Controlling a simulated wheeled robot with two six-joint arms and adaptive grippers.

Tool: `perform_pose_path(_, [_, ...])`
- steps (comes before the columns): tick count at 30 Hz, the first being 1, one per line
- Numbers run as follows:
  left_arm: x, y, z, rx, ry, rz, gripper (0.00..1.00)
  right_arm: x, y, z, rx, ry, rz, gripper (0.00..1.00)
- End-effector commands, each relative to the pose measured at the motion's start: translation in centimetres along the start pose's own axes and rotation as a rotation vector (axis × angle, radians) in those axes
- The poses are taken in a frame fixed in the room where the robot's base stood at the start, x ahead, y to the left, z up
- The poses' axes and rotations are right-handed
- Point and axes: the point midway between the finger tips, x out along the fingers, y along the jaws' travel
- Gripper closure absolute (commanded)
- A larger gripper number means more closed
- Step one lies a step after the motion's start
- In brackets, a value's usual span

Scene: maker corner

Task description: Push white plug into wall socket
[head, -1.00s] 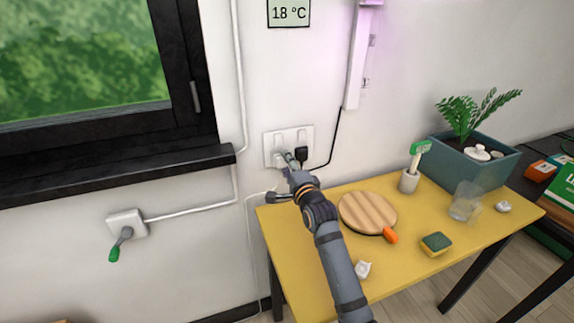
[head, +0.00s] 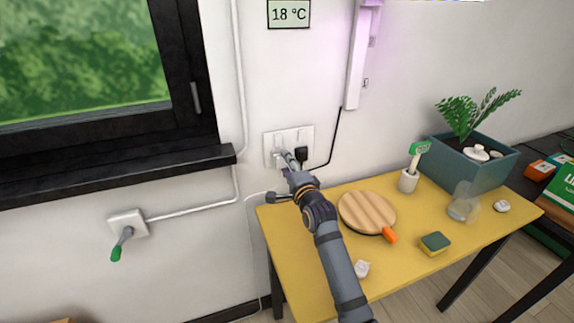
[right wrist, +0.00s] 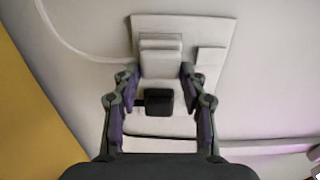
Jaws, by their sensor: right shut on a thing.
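The white wall socket plate (head: 308,134) is on the wall above the yellow table's back left corner. It also fills the upper middle of the right wrist view (right wrist: 222,32). My right gripper (head: 288,160) is at the plate, left of a black plug (head: 302,153) seated there. In the right wrist view, its fingertips are closed on the sides of the white plug (right wrist: 160,58), which is over the plate. Whether the plug is fully seated cannot be told. The black plug (right wrist: 159,102) sits just below it there, between the fingers. My left gripper is not in view.
A black cord (head: 333,145) runs up from the black plug. The window sill (head: 120,172) juts out at left.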

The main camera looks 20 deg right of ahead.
Motion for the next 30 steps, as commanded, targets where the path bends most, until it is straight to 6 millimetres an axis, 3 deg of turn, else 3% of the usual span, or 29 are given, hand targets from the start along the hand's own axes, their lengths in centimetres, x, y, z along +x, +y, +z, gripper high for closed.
perform_pose_path(30, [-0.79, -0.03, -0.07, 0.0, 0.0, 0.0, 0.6, 0.07, -0.02, 0.0, 0.0, 0.0, -0.001, 0.85])
